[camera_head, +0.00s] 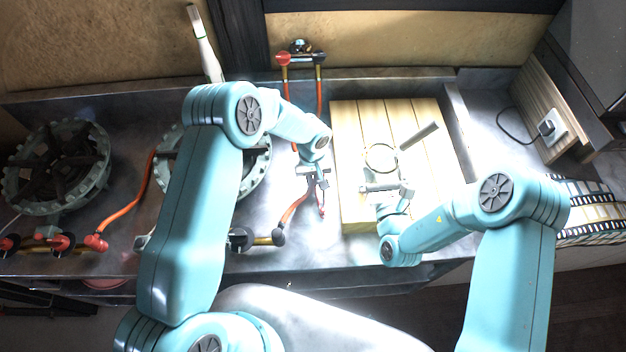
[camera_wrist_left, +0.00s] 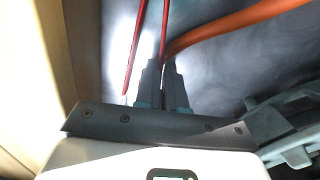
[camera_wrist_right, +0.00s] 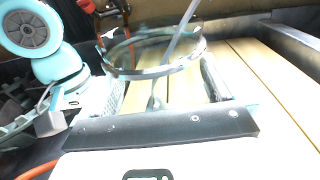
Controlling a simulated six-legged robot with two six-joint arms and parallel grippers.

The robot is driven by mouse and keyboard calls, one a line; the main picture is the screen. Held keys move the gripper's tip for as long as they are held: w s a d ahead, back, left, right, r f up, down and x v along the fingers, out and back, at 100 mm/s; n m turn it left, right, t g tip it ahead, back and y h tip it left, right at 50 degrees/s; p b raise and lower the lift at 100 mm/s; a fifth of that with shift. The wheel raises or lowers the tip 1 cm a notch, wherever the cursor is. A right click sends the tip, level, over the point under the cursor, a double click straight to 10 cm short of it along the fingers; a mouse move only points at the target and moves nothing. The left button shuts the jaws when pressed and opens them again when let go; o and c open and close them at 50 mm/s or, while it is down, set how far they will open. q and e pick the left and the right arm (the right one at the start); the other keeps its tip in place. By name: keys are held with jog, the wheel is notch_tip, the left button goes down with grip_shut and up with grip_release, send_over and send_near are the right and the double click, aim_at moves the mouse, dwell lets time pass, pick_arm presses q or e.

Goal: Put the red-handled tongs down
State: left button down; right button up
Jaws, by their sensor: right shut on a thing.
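The red-handled tongs (camera_head: 321,202) show as thin red handles below my left gripper (camera_head: 314,177), above the metal counter. In the left wrist view the red handles (camera_wrist_left: 138,45) run up from beside and behind the fingertips of the left gripper (camera_wrist_left: 163,78). Those fingers are close together; whether a handle is pinched between them is unclear. My right gripper (camera_head: 388,188) is over the wooden board (camera_head: 350,130), shut on a clear round-rimmed thing (camera_head: 380,145). Its ring-shaped rim (camera_wrist_right: 150,72) spans between the widely spaced fingers in the right wrist view.
A grey rod-like piece (camera_head: 418,135) is by the round rim. An orange hose (camera_head: 292,210) passes near the left gripper. Bare counter lies left of the board.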

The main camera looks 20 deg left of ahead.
dwell(0.3)
pick_arm(q)
notch_tip(320, 180, up, 10)
send_over(312, 203)
jog(key=shift+g, duration=0.3)
jog(key=f, duration=1)
jog(key=shift+w+a+f, duration=0.1)
jog(key=shift+w+f, duration=0.1)
jog(key=shift+f, duration=0.1)
jog(key=shift+s, duration=0.15)
